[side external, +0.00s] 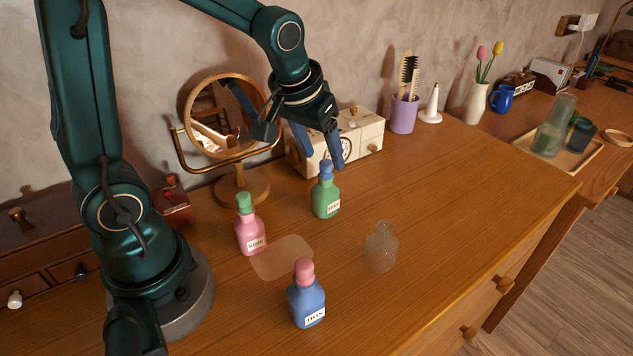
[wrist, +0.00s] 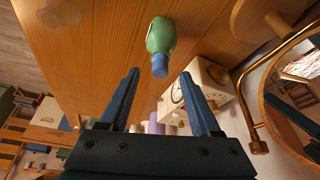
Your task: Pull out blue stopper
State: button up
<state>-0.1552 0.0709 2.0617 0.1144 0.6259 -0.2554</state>
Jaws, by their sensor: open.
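The blue stopper (side external: 326,168) sits in the neck of the green bottle (side external: 326,199), which stands upright on the wooden dresser top. In the wrist view the blue stopper (wrist: 160,68) and the green bottle (wrist: 161,37) lie ahead of the fingertips, between their lines. My gripper (side external: 318,162) is open and empty, with its blue fingers just above and around the stopper's level in the side view. In the wrist view the fingertips of my gripper (wrist: 160,76) are apart on either side, and I cannot tell the exact depth gap to the stopper.
A pink bottle with a green stopper (side external: 248,228), a blue bottle with a pink stopper (side external: 305,299) and a clear empty bottle (side external: 381,248) stand nearby. A round mirror (side external: 186,117) and a cream box (side external: 362,133) stand behind.

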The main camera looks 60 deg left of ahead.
jog(key=shift+x, duration=1.25)
grip_shut()
jog(key=shift+r, duration=0.15)
